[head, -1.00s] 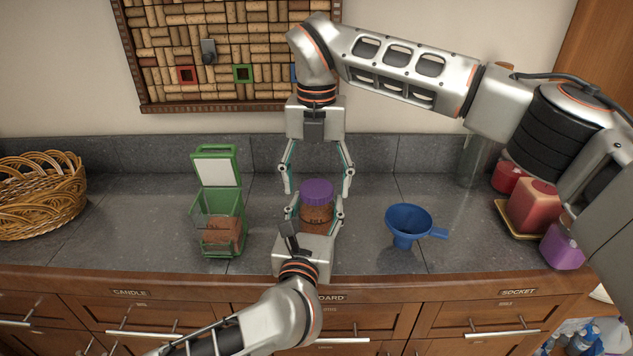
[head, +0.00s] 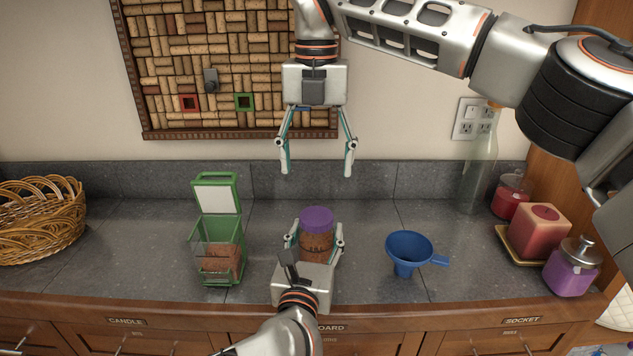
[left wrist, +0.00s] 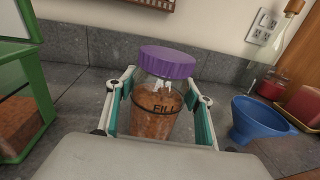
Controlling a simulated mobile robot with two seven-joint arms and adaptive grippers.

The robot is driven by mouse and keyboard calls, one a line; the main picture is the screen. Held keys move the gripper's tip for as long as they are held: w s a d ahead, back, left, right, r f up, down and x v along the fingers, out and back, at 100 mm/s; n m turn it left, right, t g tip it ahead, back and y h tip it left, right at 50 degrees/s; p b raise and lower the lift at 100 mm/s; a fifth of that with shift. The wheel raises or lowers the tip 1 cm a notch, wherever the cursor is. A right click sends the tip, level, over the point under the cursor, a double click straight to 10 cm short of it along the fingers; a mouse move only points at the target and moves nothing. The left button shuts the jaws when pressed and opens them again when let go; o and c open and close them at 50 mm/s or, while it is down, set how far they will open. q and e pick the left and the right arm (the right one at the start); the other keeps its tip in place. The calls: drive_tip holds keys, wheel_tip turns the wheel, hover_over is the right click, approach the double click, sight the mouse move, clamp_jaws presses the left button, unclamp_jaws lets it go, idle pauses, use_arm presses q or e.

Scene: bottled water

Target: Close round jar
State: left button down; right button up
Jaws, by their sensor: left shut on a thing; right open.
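The round jar (head: 316,243) is clear with brown contents and stands on the grey counter. Its purple lid (head: 317,219) sits on top of it. In the left wrist view the jar (left wrist: 157,112) shows a "FILL" mark, and the lid (left wrist: 167,61) looks slightly tilted; I cannot tell whether it is fastened. My left gripper (head: 314,246) is shut around the jar's body from the front. My right gripper (head: 317,170) is open and empty, pointing down above and behind the jar, clear of the lid.
A green-framed container (head: 218,240) with its lid raised stands left of the jar, holding brown stuff. A blue funnel (head: 408,250) is to the right. Candles (head: 538,232) and a glass bottle (head: 479,165) stand far right. A wicker basket (head: 38,222) is far left.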

drive_tip(key=shift+r, duration=0.55)
use_arm(q)
drive_tip(key=c, duration=0.8)
unclamp_jaws()
drive_tip(key=shift+c, duration=0.2)
drive_tip(key=s, duration=0.4)
drive_tip(key=s+a, duration=0.1)
drive_tip(key=s, duration=0.3)
drive_tip(key=s+a, duration=0.1)
drive_tip(key=s, duration=0.2)
drive_tip(key=shift+s, duration=0.4)
drive_tip(key=shift+s, duration=0.1)
use_arm(e)
drive_tip(key=shift+f, duration=0.1)
